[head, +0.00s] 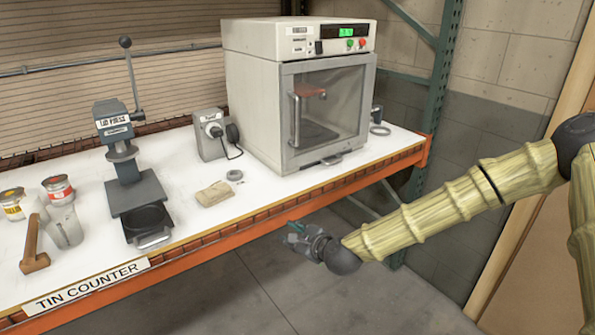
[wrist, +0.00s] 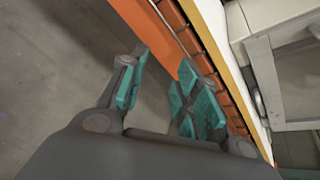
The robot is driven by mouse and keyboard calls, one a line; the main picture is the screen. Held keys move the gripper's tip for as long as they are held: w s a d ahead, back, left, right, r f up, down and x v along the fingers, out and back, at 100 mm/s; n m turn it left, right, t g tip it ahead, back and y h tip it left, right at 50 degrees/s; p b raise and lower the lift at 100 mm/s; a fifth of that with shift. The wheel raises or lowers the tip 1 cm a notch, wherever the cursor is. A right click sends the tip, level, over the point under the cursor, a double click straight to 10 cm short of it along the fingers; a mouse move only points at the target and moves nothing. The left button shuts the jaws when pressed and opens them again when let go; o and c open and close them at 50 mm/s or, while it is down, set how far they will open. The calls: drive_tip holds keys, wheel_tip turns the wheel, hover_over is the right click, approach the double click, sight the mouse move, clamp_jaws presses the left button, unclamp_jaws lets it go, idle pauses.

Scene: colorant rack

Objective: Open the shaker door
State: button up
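The shaker (head: 262,85) is a white and grey box with a control panel on top, at the back right of the counter. Its glass-fronted door (head: 345,100) looks shut, with a vertical metal handle (head: 297,122) on its left side. A red clamp plate and a dark base show through the glass. My gripper (head: 297,232) is in front of the counter edge, below and apart from the door. In the wrist view my gripper (wrist: 160,95) has its teal-padded fingers spread, with nothing between them. Part of the shaker (wrist: 290,60) shows at the right there.
The orange counter beam (head: 290,205) lies close behind my gripper. A lid press (head: 125,165), a socket box (head: 210,135), a folded cloth (head: 214,194), tins (head: 58,188) and a mallet (head: 32,245) stand on the counter (head: 180,215). The floor in front is clear.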

drive_tip(key=w+d+r+m+t, duration=0.1)
drive_tip(key=w+r+m, duration=0.1)
drive_tip(key=w+r, duration=0.35)
drive_tip(key=w+d+r+m+t, duration=0.1)
drive_tip(key=w+r+m+t, duration=0.1)
drive_tip(key=r, duration=0.6)
drive_tip(key=m+t, duration=0.2)
drive_tip(key=m, duration=0.3)
approach(298, 120)
drive_tip(key=p+x, duration=0.2)
drive_tip(key=x, duration=0.8)
drive_tip(key=shift+w+a+p, duration=0.1)
drive_tip(key=shift+w+p, duration=0.15)
drive_tip(key=shift+p, duration=0.05)
clamp_jaws()
